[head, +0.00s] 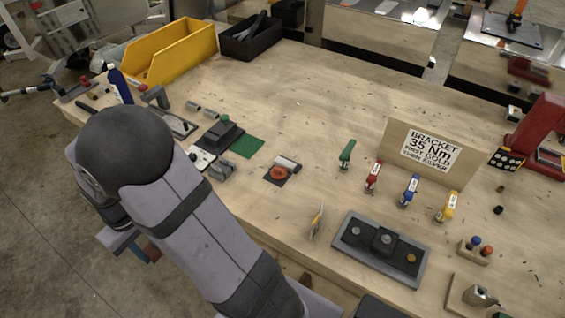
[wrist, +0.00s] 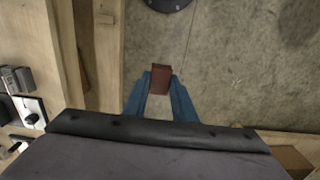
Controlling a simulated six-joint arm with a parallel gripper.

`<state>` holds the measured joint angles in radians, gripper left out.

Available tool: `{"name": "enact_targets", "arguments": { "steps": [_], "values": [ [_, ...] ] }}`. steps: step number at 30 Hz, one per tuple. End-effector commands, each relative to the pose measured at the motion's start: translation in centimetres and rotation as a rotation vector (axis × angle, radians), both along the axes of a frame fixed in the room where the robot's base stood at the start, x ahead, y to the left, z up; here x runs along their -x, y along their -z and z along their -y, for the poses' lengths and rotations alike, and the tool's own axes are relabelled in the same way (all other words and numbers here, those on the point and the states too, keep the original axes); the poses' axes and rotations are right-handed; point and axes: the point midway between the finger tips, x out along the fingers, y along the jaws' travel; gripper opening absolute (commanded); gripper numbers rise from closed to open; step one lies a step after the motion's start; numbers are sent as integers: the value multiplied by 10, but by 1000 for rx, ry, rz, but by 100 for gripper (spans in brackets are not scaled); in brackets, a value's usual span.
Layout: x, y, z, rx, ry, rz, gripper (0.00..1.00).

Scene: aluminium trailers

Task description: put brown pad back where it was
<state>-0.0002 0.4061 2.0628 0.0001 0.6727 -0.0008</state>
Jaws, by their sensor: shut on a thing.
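The brown pad (wrist: 161,77) is a small reddish-brown block held between the blue fingertips of my gripper (wrist: 160,86) in the wrist view. My gripper is shut on it. In the head view my gripper (head: 138,250) shows only partly below my arm, out past the left edge of the workbench (head: 330,95), with the brown pad (head: 152,254) at its tip. Concrete floor shows behind the pad in the wrist view. Much of the bench's near-left side is hidden behind my arm.
A green mat (head: 247,146) and a dark block (head: 217,134) lie near my arm, with small fixtures beside them. A yellow bin (head: 178,55) and a black tray (head: 251,38) stand at the back left. Coloured clamps and a sign (head: 430,152) stand right. The bench's middle is mostly clear.

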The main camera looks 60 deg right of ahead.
Motion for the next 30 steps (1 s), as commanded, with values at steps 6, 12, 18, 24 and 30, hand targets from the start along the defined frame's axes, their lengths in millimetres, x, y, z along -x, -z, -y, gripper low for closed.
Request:
{"name": "enact_targets", "arguments": {
  "steps": [6, 12, 18, 24, 30],
  "values": [
    [0, 2, 8, 0, 23, 0, 3],
    [3, 9, 47, 0, 130, -1, 3],
    [19, 20, 118, 0, 329, -1, 3],
    [47, 27, 199, 0, 559, 0, 3],
    [85, 28, 279, 0, 783, 0, 3]
  ]
}}
